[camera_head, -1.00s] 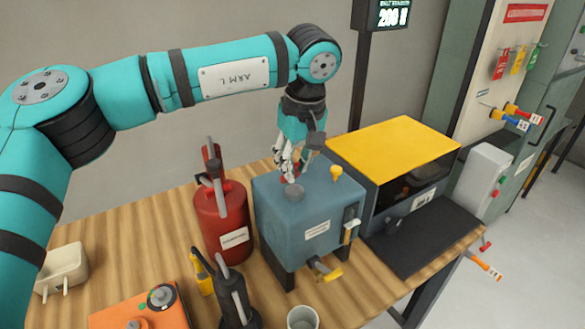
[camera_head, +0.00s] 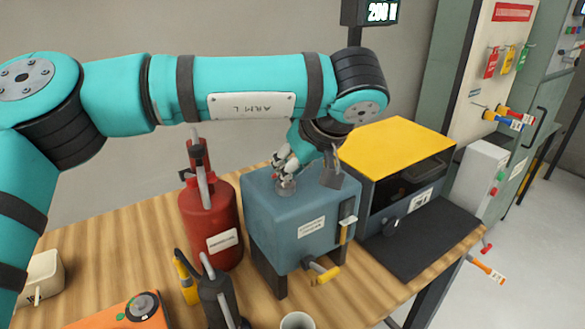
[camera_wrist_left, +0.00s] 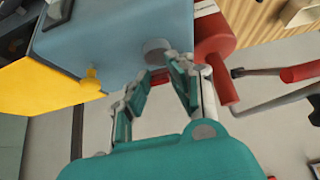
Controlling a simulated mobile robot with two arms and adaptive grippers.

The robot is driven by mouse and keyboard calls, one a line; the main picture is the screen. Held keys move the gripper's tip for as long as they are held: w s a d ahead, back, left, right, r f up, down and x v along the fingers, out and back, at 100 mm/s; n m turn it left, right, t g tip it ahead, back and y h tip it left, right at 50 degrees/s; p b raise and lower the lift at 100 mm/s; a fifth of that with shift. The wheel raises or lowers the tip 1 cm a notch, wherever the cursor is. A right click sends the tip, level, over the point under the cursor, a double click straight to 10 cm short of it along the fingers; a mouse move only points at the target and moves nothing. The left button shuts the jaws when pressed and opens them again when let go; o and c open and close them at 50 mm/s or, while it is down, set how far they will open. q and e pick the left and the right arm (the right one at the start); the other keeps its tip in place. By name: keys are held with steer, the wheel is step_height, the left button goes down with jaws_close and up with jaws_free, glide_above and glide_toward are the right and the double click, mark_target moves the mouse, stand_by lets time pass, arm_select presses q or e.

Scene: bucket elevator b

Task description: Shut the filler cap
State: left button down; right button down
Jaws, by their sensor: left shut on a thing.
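The blue tank (camera_head: 285,225) stands on dark legs on the wooden bench. A round grey filler cap (camera_head: 286,188) sits on its top near the left side, and the cap also shows in the left wrist view (camera_wrist_left: 157,46). My left gripper (camera_head: 285,177) reaches down from above and behind with its fingers at the cap. In the left wrist view, the fingertips (camera_wrist_left: 158,64) are at the cap's near edge, shut on it; the exact contact is partly hidden. My right gripper is in neither view.
A red cylinder (camera_head: 212,225) with upright handles stands close left of the tank. A yellow-topped machine (camera_head: 395,150) stands close on the right. A cup (camera_head: 298,321) is at the front.

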arm_select(q)
steer(key=shift+r, duration=0.1)
steer(key=c, duration=1.2)
jaws_free()
steer(key=v, duration=1.2)
